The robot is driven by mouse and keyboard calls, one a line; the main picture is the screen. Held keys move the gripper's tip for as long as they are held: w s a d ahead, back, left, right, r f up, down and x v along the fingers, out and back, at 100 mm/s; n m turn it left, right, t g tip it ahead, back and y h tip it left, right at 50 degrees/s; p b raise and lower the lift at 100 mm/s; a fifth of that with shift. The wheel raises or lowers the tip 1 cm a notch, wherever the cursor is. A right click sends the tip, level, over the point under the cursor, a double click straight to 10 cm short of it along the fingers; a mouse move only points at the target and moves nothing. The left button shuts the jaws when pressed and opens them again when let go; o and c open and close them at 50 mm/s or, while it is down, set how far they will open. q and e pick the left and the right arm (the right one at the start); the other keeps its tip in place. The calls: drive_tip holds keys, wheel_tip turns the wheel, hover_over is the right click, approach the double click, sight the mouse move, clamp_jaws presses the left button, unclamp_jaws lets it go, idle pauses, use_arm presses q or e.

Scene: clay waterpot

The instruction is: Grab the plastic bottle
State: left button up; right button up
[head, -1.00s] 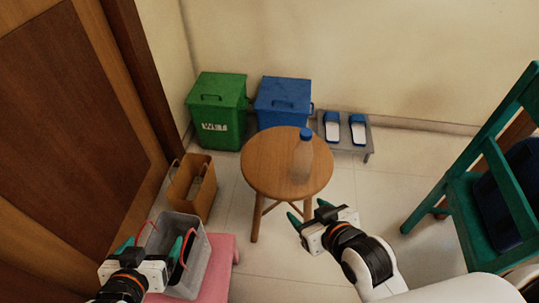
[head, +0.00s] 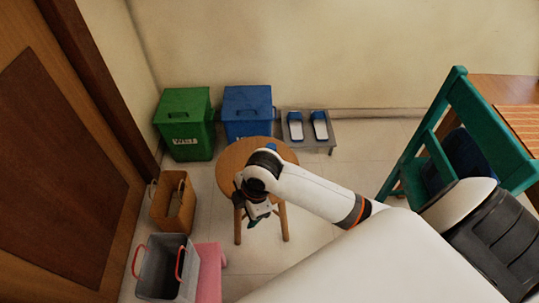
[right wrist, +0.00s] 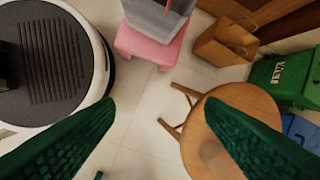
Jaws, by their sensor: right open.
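The plastic bottle is mostly hidden behind my right arm in the head view; a small blue patch just above the arm over the stool looks like its cap (head: 271,146). The round wooden stool (head: 232,160) is partly covered by the same arm. My right gripper (head: 251,217) points down at the stool's front side. In the right wrist view its two green fingers (right wrist: 159,100) are wide apart with nothing between them. The stool top (right wrist: 255,103) shows at the right there, behind the right finger, and no bottle can be made out. My left gripper is not in view.
A green bin (head: 185,125) and a blue bin (head: 247,108) stand behind the stool, with a slipper rack (head: 308,143) beside them. A brown basket (head: 173,205) and grey bin (head: 163,270) stand left. A green chair (head: 440,130) stands right.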

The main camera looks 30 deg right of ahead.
drive_tip(key=w+d+r+n+g+h, duration=0.1)
drive_tip(key=w+d+r+n, duration=0.1)
drive_tip(key=w+d+n, duration=0.15)
drive_tip(key=w+d+r+n+h, duration=0.1)
drive_tip(key=w+d+r+n, duration=0.1)
drive_tip(key=w+d, duration=0.3)
wheel_tip(320, 180, up, 6)
drive_tip(key=n+g, duration=0.1)
drive_tip(key=n, duration=0.2)
hover_over(271, 147)
drive_tip(key=shift+d, duration=0.35)
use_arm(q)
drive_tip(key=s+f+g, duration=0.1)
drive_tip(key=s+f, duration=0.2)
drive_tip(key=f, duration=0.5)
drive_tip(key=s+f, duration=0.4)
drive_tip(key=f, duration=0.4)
use_arm(e)
drive_tip(key=shift+d, duration=0.2)
wheel_tip(271, 147, down, 6)
drive_tip(key=shift+r+b, duration=0.2)
drive_tip(key=shift+b, duration=0.45)
drive_tip(key=f, duration=0.3)
drive_tip(key=a+f+b, duration=0.1)
drive_tip(key=f, duration=0.1)
drive_tip(key=shift+f, duration=0.55)
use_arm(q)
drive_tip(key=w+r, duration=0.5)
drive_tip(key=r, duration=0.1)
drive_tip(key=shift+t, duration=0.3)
